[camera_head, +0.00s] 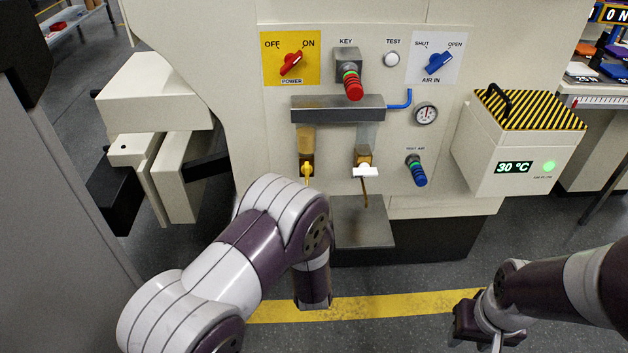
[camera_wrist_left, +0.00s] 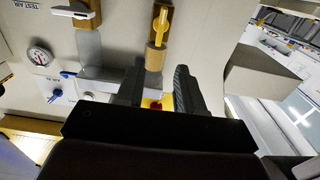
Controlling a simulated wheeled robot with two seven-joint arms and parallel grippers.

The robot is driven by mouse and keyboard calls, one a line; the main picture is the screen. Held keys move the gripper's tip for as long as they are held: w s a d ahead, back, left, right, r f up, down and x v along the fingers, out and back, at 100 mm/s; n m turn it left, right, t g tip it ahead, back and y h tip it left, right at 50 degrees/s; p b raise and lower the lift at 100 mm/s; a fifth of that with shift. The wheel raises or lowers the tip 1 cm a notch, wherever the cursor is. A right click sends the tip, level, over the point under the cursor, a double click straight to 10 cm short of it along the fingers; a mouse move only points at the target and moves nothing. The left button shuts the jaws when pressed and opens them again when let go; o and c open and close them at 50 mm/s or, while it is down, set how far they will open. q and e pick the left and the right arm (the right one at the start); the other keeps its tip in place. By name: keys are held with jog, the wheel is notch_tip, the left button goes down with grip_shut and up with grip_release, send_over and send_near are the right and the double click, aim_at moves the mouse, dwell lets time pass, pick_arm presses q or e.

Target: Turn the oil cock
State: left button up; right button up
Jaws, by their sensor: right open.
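Two small cocks sit under the grey bar on the machine front. The left one has a yellow handle (camera_head: 307,171) in line with its pipe, under an amber bowl (camera_head: 306,140); I take it as the oil cock. It also shows in the left wrist view (camera_wrist_left: 160,20). The right one has a white handle (camera_head: 366,171) lying crosswise. My left gripper (camera_wrist_left: 161,88) is open and empty in the left wrist view, its fingers apart from the yellow handle. In the head view the left gripper is hidden behind its arm. My right gripper (camera_head: 490,328) is open, low at the right, away from the machine.
A red power switch (camera_head: 291,63), a red key knob (camera_head: 353,88), a blue air switch (camera_head: 440,61) and a blue test knob (camera_head: 417,172) surround the cocks. A metal ledge (camera_head: 362,235) juts out below. A striped-lid box (camera_head: 520,150) stands right.

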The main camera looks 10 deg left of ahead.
aim_at(307, 172)
pick_arm(q)
jog(key=b+x, duration=0.3)
jog(key=x, duration=0.8)
jog(key=shift+d+f, duration=0.1)
jog(key=shift+f, duration=0.05)
jog(key=shift+w, duration=0.2)
jog(key=shift+c, duration=0.3)
grip_shut()
